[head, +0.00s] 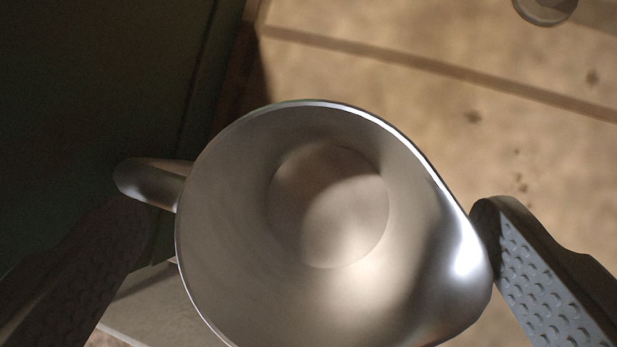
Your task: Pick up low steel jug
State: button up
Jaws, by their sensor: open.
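The low steel jug (330,225) fills the middle of the head view, seen from above into its empty inside. Its handle (150,184) points left and its spout bulges toward the lower right. My gripper (300,240) is open, with one finger on each side of the jug. The right finger (545,280) is at the spout side, very close to the wall; I cannot tell whether it touches. The left finger (85,270) is in shadow below the handle. The jug's lower edge is cut off by the frame.
A dark green panel (90,80) stands along the left, close to the handle and the left finger. A stained tan surface (430,100) lies at the upper right and looks mostly clear. A small round metal object (545,10) is at the top right edge.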

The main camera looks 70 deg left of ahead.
jog(key=shift+f, duration=0.1)
jog(key=c, duration=1.3)
